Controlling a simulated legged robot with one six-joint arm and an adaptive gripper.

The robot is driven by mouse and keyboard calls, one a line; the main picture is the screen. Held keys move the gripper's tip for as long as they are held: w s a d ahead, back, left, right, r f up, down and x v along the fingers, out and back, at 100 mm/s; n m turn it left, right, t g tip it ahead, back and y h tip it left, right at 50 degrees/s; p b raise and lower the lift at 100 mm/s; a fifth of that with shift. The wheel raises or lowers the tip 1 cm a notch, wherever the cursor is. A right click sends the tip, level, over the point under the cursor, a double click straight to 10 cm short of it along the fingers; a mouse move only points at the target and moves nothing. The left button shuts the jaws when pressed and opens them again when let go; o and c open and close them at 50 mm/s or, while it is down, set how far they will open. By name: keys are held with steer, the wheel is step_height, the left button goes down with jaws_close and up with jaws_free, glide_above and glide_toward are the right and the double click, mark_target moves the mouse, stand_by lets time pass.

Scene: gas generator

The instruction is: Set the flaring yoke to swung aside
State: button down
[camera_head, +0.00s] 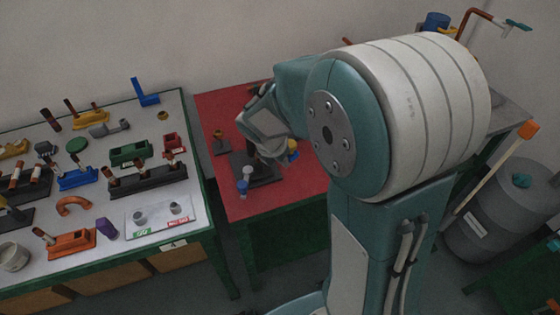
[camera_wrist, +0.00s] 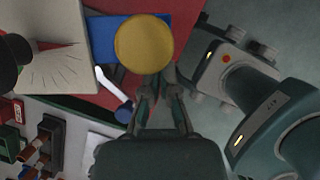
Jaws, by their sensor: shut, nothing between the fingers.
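On the red bench top (camera_head: 285,205) stands a fixture with a dark base plate (camera_head: 262,170). A blue and yellow part (camera_head: 292,152) shows beside my gripper (camera_head: 268,152), which is mostly hidden by my own arm. In the wrist view, a round yellow knob (camera_wrist: 143,44) sits over a blue block (camera_wrist: 104,38). My gripper (camera_wrist: 158,80) is shut and empty, its fingertips at the knob's lower edge; I cannot tell whether they touch. A white lever with a blue end (camera_wrist: 122,112) lies to the left. I cannot tell which part is the flaring yoke.
A small blue-topped piece (camera_head: 243,186) stands on the red bench's front left. The left table (camera_head: 95,265) carries several coloured fixtures and a white tray (camera_head: 162,218). A grey drum (camera_head: 497,225) stands at right. The red bench's front is mostly clear.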

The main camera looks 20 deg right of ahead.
steer(key=w+d+n+t, duration=0.1)
steer(key=w+d+n, duration=0.2)
steer(key=w+d, duration=0.5)
steer(key=shift+w+d+y, duration=0.15)
steer(key=shift+d+y, duration=0.25)
steer(key=shift+d, duration=1.25)
